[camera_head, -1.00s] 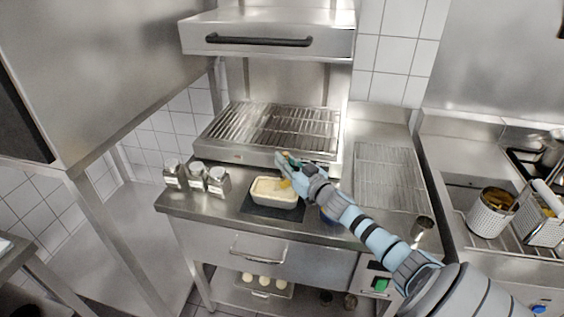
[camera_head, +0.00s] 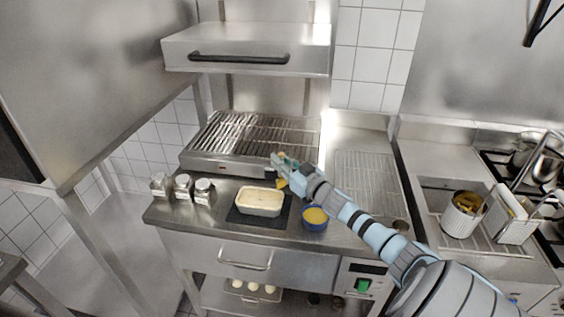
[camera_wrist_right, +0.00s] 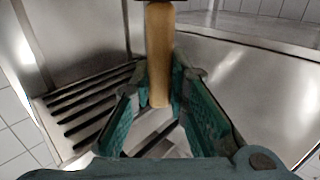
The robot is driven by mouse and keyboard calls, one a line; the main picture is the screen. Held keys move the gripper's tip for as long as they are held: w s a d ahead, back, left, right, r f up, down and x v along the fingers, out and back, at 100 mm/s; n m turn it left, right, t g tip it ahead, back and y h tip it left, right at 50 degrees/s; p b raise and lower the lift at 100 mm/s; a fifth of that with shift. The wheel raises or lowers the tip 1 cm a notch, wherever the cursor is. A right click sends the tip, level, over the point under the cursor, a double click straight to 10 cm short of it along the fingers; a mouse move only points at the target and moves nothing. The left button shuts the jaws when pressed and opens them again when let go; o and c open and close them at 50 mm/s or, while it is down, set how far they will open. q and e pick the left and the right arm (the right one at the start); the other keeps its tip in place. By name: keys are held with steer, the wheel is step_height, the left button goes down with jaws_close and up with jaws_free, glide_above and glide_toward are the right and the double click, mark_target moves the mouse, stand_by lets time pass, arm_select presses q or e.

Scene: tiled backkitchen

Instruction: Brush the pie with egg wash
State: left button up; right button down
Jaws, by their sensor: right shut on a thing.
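The pie (camera_head: 262,208) is pale and sits in a rectangular dish on a dark mat (camera_head: 238,216) on the steel counter. A blue bowl (camera_head: 314,226) of yellow egg wash (camera_head: 316,215) stands to its right. My right gripper (camera_head: 279,163) is shut on the brush, whose yellow tip (camera_head: 282,183) shows just below the fingers. The tip appears above the counter, behind and right of the pie. In the right wrist view the brush's wooden handle (camera_wrist_right: 160,60) stands between the green finger pads (camera_wrist_right: 160,100). My left gripper is out of view.
Several glass jars (camera_head: 183,187) stand left of the pie. A grill (camera_head: 250,138) is behind it, under a steel hood (camera_head: 245,50).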

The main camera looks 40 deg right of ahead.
mark_target(282, 154)
steer(key=r, duration=0.1)
steer(key=r+p, duration=0.1)
steer(key=shift+s+r+p, duration=0.2)
steer(key=shift+r+p, duration=0.1)
steer(key=shift+r, duration=0.1)
steer(key=shift+w+r, duration=0.1)
steer(key=shift+r, duration=0.25)
steer(key=shift+a, duration=0.1)
